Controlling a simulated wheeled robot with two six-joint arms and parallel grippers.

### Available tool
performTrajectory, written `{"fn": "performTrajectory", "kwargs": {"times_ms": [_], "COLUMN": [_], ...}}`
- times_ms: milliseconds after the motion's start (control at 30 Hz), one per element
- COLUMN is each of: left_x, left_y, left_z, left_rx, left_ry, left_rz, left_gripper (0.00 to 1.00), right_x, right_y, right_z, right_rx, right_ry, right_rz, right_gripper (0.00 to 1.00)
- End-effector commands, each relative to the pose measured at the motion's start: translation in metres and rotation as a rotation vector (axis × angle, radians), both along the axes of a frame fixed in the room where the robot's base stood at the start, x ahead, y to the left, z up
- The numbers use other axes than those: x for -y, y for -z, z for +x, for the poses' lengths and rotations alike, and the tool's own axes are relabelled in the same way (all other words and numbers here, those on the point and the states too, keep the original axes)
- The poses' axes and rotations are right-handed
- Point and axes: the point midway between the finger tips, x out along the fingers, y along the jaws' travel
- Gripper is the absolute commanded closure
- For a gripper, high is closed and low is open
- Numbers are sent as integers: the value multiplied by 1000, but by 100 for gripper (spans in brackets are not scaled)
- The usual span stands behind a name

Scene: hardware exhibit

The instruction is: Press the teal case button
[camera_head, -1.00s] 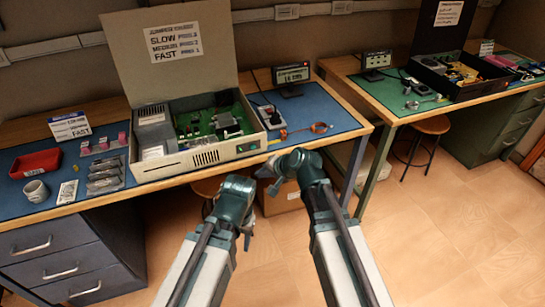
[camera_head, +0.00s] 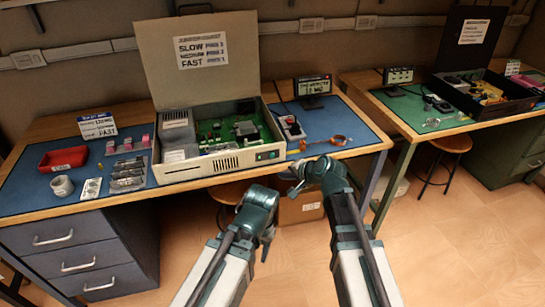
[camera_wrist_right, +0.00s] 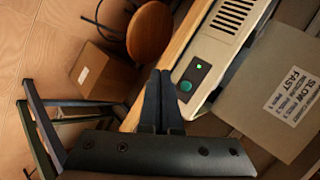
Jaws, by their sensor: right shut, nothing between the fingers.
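The beige computer case (camera_head: 215,166) stands open on the blue mat, with its lid raised. The round teal button (camera_wrist_right: 185,86) sits on a black panel at one end of the case's front, near a small lit green light (camera_wrist_right: 199,66); in the head view the button (camera_head: 262,156) is tiny. My right gripper (camera_head: 288,182) is in front of that panel, below it in the head view. In the wrist view its dark fingers (camera_wrist_right: 161,74) are together and empty, with their tips beside the panel; contact cannot be told. My left gripper (camera_head: 265,245) hangs low before the bench, its jaws unclear.
The bench's wooden front edge (camera_head: 115,198) runs just below the case. A red tray (camera_head: 63,158), a cup (camera_head: 62,186) and small bagged parts (camera_head: 128,175) lie left of the case. A stool (camera_head: 451,144) and cardboard box (camera_wrist_right: 101,79) stand below.

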Motion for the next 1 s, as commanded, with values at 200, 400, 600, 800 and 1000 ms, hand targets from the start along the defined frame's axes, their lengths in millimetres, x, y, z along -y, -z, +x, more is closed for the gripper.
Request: {"fn": "performTrajectory", "kwargs": {"times_ms": [200, 400, 600, 800, 1000], "left_x": [0, 0, 0, 0, 0], "left_y": [0, 0, 0, 0, 0], "left_z": [0, 0, 0, 0, 0], "left_rx": [0, 0, 0, 0, 0], "left_ry": [0, 0, 0, 0, 0], "left_rz": [0, 0, 0, 0, 0], "left_gripper": [50, 50, 50, 50, 50], "right_x": [-9, -18, -22, -22, -22], "right_y": [0, 0, 0, 0, 0], "right_z": [30, 55, 66, 66, 66], "right_rx": [0, 0, 0, 0, 0], "right_ry": [0, -1, 0, 0, 0], "right_rz": [0, 1, 0, 0, 0], "right_gripper": [100, 100, 100, 100, 100]}}
